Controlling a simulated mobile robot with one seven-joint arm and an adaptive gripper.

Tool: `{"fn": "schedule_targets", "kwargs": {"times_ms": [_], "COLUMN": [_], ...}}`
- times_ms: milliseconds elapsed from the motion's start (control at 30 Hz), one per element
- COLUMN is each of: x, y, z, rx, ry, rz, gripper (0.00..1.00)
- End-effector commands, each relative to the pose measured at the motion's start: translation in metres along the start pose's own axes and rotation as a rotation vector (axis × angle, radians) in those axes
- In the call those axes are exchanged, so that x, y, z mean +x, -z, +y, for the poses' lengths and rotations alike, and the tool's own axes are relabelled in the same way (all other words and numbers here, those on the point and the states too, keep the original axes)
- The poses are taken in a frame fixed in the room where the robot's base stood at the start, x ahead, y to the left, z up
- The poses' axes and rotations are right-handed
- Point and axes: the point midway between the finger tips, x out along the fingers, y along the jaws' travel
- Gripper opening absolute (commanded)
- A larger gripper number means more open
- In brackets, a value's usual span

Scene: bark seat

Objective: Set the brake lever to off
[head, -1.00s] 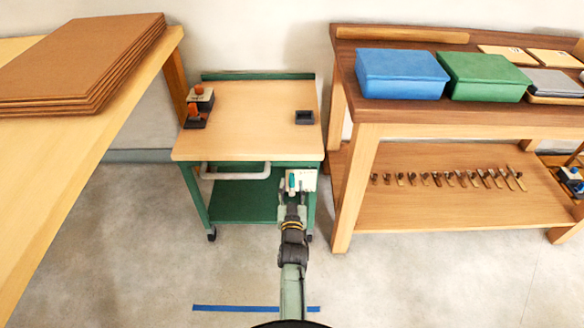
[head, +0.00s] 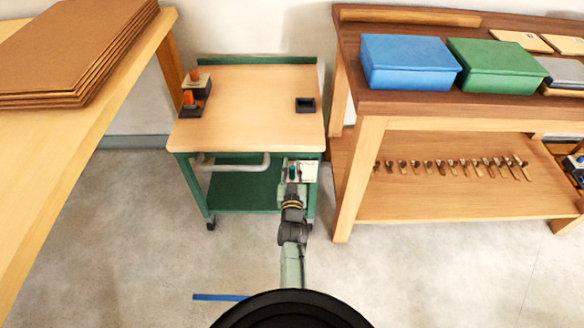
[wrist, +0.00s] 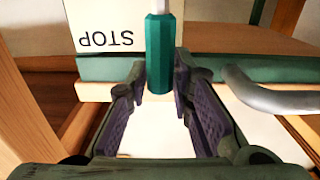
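The brake lever shows in the wrist view as a teal faceted handle (wrist: 159,55) on a pale rod. A white plate (wrist: 105,25) beside it reads STOP upside down. In the head view the plate (head: 309,172) is at the cart's front right, and the teal handle (head: 292,171) is small beside it. My gripper (head: 292,178) is in front of the cart there. In the wrist view my gripper (wrist: 160,88) is open, with the handle's end between its fingertips. Gaps show on both sides of the handle. Any OFF mark is not visible.
The wooden-topped green cart (head: 250,105) has a front rail (head: 232,165), also close on the right in the wrist view (wrist: 270,97). Its top carries orange-knobbed devices (head: 194,90) and a black holder (head: 305,104). A workbench (head: 345,190) stands close right. Open floor lies left.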

Motion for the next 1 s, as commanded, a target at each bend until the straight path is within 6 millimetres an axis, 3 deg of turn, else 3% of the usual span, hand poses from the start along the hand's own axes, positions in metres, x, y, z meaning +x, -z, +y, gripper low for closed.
{"fn": "schedule_targets", "kwargs": {"times_ms": [267, 1000], "x": [0.0001, 0.0049], "y": [0.0002, -0.0015], "z": [0.0, 0.0009], "rx": [0.0, 0.014], "ry": [0.0, 0.0], "rz": [0.0, 0.002], "gripper": [0.0, 0.0]}}
